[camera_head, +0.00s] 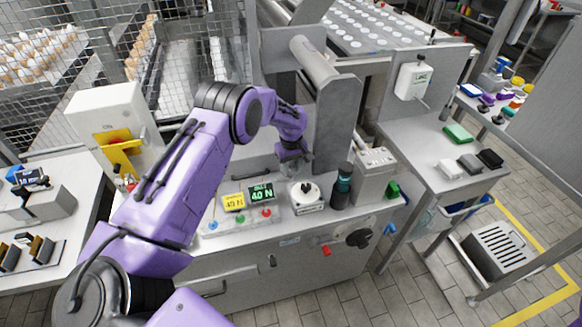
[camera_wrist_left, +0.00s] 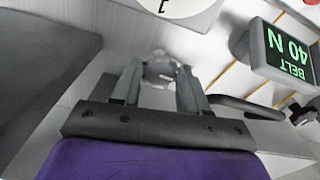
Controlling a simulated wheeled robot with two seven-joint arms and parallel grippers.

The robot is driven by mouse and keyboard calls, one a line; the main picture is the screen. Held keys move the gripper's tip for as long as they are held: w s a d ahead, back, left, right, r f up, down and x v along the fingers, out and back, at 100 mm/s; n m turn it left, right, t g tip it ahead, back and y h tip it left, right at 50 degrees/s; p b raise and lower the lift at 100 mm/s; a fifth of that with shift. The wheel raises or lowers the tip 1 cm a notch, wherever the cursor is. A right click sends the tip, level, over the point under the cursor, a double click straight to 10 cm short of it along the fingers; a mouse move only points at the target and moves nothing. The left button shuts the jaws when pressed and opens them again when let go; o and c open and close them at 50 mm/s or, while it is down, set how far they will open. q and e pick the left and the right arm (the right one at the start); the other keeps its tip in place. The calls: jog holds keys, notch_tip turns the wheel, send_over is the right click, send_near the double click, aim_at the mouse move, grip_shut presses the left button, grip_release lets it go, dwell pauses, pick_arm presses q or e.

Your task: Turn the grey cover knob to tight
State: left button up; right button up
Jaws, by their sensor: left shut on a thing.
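My left gripper (camera_head: 293,165) reaches down to the machine's top, behind the white dial. In the left wrist view its two grey fingers (camera_wrist_left: 160,78) are closed on either side of a small light-grey knob (camera_wrist_left: 160,69), with a pale mark on it. This looks like the grey cover knob. In the head view the gripper hides the knob. I cannot read a tight or loose marking beside it. My right gripper is not in view.
A white dial (camera_head: 307,196) with a black centre, a dark bottle (camera_head: 342,187) and a green "40 N" display (camera_head: 261,193) stand close to the gripper. A grey upright plate (camera_head: 335,125) rises just right of it. A black knob (camera_head: 360,238) is on the front panel.

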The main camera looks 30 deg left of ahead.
pick_arm(q)
jog(key=m+b, duration=0.1)
jog(key=m, duration=0.3)
jog(key=shift+s+f+m, duration=0.1)
jog(key=shift+f+m, duration=0.05)
jog(key=shift+m, duration=0.15)
jog(key=m, duration=0.4)
jog(key=shift+m+b, duration=0.3)
jog(key=shift+b, duration=0.1)
jog(key=m, duration=0.4)
jog(key=shift+b, duration=0.35)
jog(key=shift+m, duration=2.1)
jog(key=o, duration=1.1)
jog(key=shift+f, duration=0.1)
jog(key=shift+c, duration=0.2)
jog(key=shift+a, duration=0.1)
